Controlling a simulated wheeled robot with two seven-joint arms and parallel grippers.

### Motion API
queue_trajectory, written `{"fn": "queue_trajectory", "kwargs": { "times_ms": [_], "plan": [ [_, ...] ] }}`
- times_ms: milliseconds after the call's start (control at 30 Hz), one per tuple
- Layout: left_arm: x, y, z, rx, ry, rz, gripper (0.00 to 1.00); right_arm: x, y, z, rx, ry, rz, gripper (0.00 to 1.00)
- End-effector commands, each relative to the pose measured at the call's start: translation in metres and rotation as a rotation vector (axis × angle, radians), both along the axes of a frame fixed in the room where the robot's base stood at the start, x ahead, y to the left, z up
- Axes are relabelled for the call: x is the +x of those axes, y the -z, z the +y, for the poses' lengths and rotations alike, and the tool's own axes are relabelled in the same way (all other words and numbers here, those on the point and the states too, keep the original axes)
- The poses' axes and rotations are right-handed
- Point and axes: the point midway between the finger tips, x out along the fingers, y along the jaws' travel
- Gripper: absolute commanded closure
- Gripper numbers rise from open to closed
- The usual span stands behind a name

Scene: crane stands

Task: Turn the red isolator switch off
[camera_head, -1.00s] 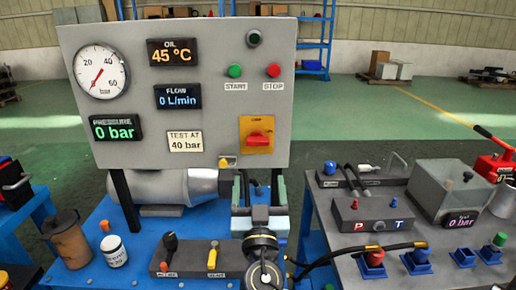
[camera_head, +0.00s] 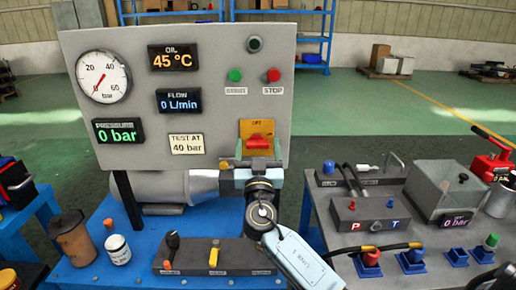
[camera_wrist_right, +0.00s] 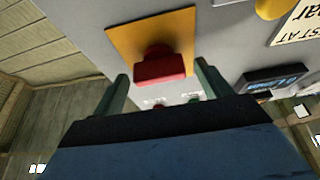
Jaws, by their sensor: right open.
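The red isolator switch (camera_head: 259,141) sits on a yellow-orange plate (camera_head: 246,127) on the lower right of the grey panel. In the right wrist view the red knob (camera_wrist_right: 160,66) stands out from the yellow plate (camera_wrist_right: 126,38). My right gripper (camera_head: 252,163) is just below the switch in the head view, partly hiding the plate's lower part. In the wrist view its two fingers (camera_wrist_right: 162,88) are apart, one on each side of the knob, with no visible contact. My left gripper is not in view.
The panel (camera_head: 215,95) also bears a gauge (camera_head: 103,76), displays, a green start button (camera_head: 235,75) and a red stop button (camera_head: 273,75). A lever block (camera_head: 215,257) lies on the blue table below. A grey bench (camera_head: 320,205) with fittings stands at right.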

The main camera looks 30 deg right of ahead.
Motion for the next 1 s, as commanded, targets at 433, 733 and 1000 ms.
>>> {"fn": "queue_trajectory", "kwargs": {
  "times_ms": [433,733,1000],
  "plan": [
    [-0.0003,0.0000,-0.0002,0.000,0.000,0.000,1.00,-0.0003,0.0002,0.0003,0.000,0.000,0.000,0.68],
    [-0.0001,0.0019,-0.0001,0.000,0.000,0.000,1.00,-0.0007,0.0006,-0.0003,-0.040,0.002,0.023,0.68],
    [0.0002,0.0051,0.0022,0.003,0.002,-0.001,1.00,-0.0013,0.0006,-0.0003,-0.188,0.000,0.114,0.68]
  ]
}}
